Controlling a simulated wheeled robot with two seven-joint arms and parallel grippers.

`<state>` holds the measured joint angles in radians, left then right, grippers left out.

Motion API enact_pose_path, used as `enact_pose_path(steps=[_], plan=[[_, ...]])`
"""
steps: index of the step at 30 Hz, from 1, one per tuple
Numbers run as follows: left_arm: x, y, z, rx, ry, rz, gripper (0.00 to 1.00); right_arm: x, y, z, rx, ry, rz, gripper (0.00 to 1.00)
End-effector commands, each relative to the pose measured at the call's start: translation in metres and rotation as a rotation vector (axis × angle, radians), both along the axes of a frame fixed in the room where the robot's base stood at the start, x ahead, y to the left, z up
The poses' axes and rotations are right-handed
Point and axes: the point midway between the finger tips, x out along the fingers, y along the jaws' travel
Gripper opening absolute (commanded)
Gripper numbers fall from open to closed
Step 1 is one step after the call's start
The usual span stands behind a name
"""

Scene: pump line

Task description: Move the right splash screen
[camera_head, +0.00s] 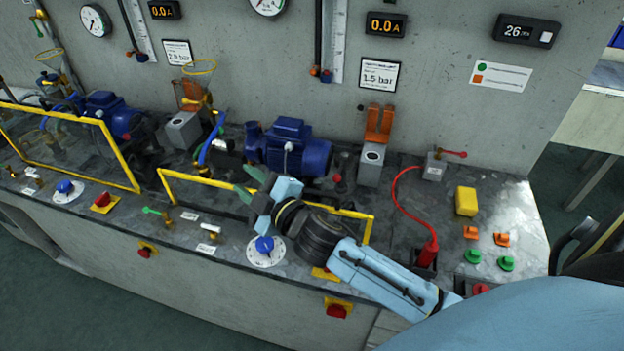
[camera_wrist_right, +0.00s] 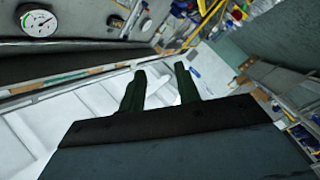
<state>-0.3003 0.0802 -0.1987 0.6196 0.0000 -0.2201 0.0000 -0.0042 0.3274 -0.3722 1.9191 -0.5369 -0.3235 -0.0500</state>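The right splash screen (camera_head: 205,181) is a clear panel with a yellow frame, standing along the front of the bench in the head view. My right arm crosses in front of it and hides part of its middle and right side. My right gripper (camera_head: 243,181) is at the screen's top bar, its green fingers spread apart. It also shows in the right wrist view (camera_wrist_right: 161,82), with a gap and no object held between the fingers. I cannot tell whether a finger touches the frame. My left gripper is not in view.
The left splash screen (camera_head: 132,170) stands further left. A blue pump (camera_head: 290,145) sits behind the right screen. A blue-knobbed dial (camera_head: 265,250) is just below my right gripper. A red cable (camera_head: 405,205), a yellow box (camera_head: 466,201) and several buttons occupy the bench's right end.

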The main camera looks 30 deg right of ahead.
Motion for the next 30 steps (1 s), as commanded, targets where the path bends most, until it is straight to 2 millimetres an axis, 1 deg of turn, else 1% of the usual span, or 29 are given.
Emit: enact_pose_path(steps=[1, 3, 6, 8, 10, 12, 14, 17, 18, 20, 21, 23, 24, 27, 30], plan=[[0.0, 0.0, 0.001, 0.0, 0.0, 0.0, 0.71, 0.012, 0.016, 0.032, -0.087, -0.14, 0.095, 0.33], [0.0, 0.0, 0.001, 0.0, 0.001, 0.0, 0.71, 0.018, 0.041, 0.066, -0.211, -0.318, 0.236, 0.33], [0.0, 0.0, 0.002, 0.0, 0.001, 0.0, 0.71, 0.014, 0.075, 0.099, -0.406, -0.541, 0.448, 0.33], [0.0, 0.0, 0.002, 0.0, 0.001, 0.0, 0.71, 0.008, 0.091, 0.109, -0.531, -0.654, 0.582, 0.33], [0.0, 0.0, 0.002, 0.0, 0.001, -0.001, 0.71, 0.0, 0.104, 0.111, -0.687, -0.761, 0.743, 0.33], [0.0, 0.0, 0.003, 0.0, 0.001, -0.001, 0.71, -0.007, 0.107, 0.105, -0.85, -0.839, 0.91, 0.33], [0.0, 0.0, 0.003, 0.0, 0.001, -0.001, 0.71, -0.011, 0.102, 0.096, -0.994, -0.879, 1.055, 0.33], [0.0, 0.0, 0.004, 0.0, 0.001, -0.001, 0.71, -0.013, 0.076, 0.077, -1.233, -0.881, 1.301, 0.33], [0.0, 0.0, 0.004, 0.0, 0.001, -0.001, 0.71, -0.012, 0.059, 0.07, -1.325, -0.856, 1.399, 0.33], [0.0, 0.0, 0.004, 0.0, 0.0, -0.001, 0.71, -0.009, 0.028, 0.064, -1.457, -0.794, 1.542, 0.33], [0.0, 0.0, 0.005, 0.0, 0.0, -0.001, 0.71, -0.007, 0.006, 0.061, -1.533, -0.739, 1.63, 0.33], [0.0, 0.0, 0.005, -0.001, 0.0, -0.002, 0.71, -0.005, -0.029, 0.062, -1.63, -0.639, 1.747, 0.33], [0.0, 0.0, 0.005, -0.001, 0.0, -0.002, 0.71, -0.004, -0.052, 0.064, -1.681, -0.566, 1.814, 0.33], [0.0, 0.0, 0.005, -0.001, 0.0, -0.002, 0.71, -0.005, -0.099, 0.074, -1.766, -0.392, 1.944, 0.33], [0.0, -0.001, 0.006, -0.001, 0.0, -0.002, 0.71, -0.008, -0.131, 0.084, -1.804, -0.26, 2.024, 0.33]])
